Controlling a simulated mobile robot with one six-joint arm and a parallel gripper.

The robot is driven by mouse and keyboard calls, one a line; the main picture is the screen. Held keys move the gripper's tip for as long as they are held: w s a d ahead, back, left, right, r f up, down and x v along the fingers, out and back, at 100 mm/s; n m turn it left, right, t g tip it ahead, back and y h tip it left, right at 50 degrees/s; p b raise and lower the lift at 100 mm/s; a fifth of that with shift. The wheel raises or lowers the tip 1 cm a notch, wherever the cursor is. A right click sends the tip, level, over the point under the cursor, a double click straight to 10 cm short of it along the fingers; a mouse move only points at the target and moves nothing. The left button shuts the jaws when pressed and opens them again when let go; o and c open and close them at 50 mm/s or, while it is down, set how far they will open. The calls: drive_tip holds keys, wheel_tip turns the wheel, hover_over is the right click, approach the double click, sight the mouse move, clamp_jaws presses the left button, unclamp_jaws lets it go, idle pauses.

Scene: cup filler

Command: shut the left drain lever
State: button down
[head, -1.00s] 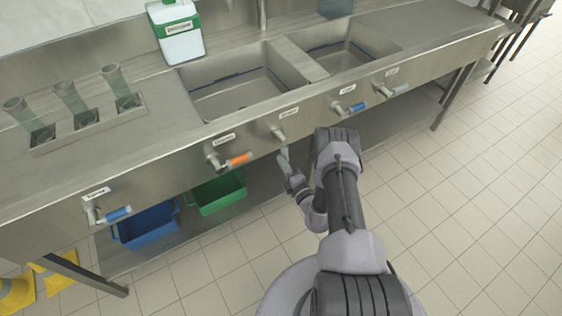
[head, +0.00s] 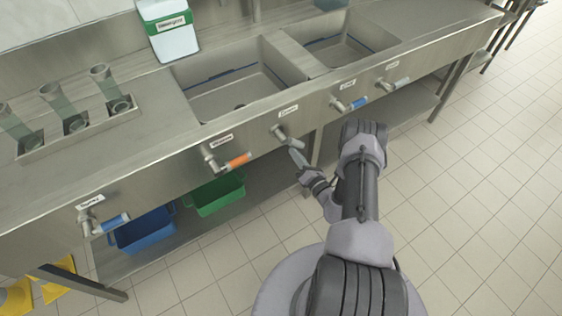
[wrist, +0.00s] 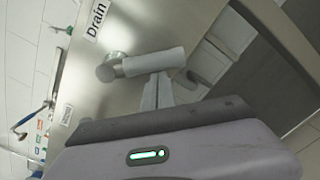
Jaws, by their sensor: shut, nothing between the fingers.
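The left drain lever (head: 284,135) is a grey lever under a "Drain" label on the sink's front panel, between the orange lever and a blue lever. In the wrist view its pale grey handle (wrist: 155,62) runs right from a round pivot, below the "Drain" label (wrist: 97,20). My gripper (head: 293,153) is shut and empty, just below and in front of the handle. In the wrist view my shut fingers (wrist: 158,85) reach up to the handle's underside and overlap it. I cannot tell whether they touch.
The orange lever (head: 237,160) is to the left, the blue lever (head: 355,103) and another grey drain lever (head: 398,82) to the right. A green bin (head: 217,195) and a blue bin (head: 145,232) sit on the shelf beneath. Floor to the right is clear.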

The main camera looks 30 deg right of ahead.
drive_tip(key=d+r+n, duration=0.4)
drive_tip(key=n, duration=0.4)
drive_tip(key=shift+d+r+y, duration=0.2)
drive_tip(key=shift+r+y, duration=0.1)
drive_tip(key=shift+r, duration=0.1)
drive_tip(key=shift+w, duration=0.1)
idle(0.4)
